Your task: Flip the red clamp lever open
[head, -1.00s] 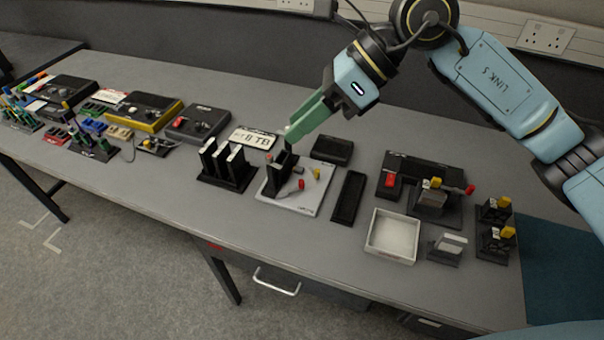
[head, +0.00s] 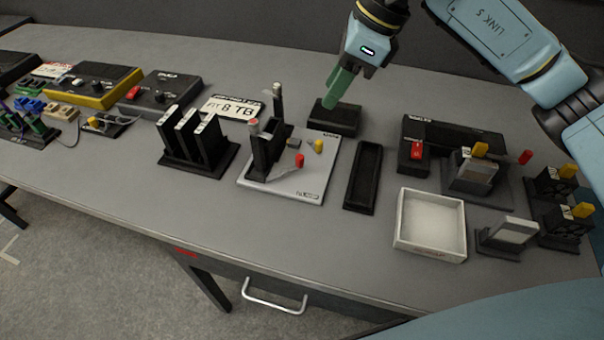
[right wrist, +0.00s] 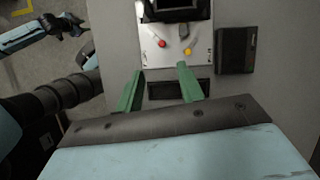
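A light plate (head: 312,187) on the bench carries a dark upright block (head: 268,150), a lever with a red tip (head: 299,160) and a yellow knob (head: 318,146). The red-tipped lever lies low, close to the plate. In the right wrist view the red tip (right wrist: 162,43) and yellow knob (right wrist: 188,51) show beyond my fingertips.
A slim post (head: 277,103) stands at the plate's back. Bare bench lies in front.

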